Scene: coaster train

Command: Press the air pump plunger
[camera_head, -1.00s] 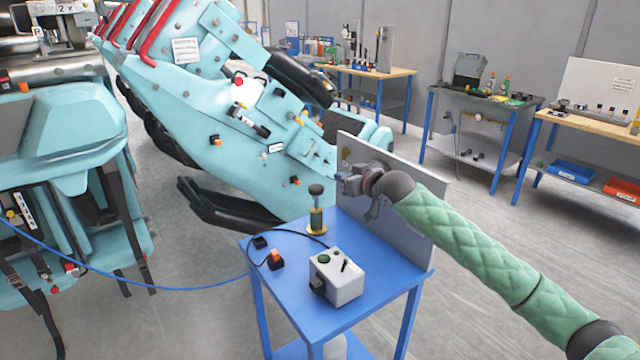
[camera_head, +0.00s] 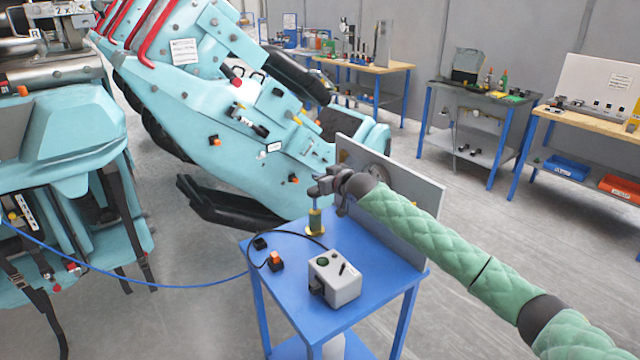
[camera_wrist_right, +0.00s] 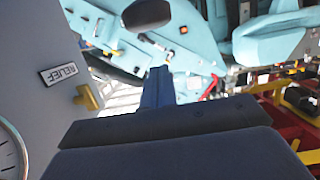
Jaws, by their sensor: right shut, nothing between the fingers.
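The air pump (camera_head: 316,220) stands upright at the back of the blue table (camera_head: 290,252), with a yellow-green body and a brass-coloured foot. A thin rod shows above its body. My right gripper (camera_head: 319,186) is shut and empty at the top of the pump. It covers most of the dark plunger knob, so I cannot tell whether it touches the knob. In the right wrist view the shut fingers (camera_wrist_right: 157,86) point away from the camera, and I cannot make out the pump there. My left gripper is out of view.
A grey upright panel (camera_head: 420,210) stands on the table's right side; the wrist view shows its RELIEF label (camera_wrist_right: 58,74) and yellow valve handle (camera_wrist_right: 88,97). A grey control box (camera_head: 335,279) and an orange switch (camera_head: 276,259) sit in front. The teal train (camera_head: 215,115) stands behind.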

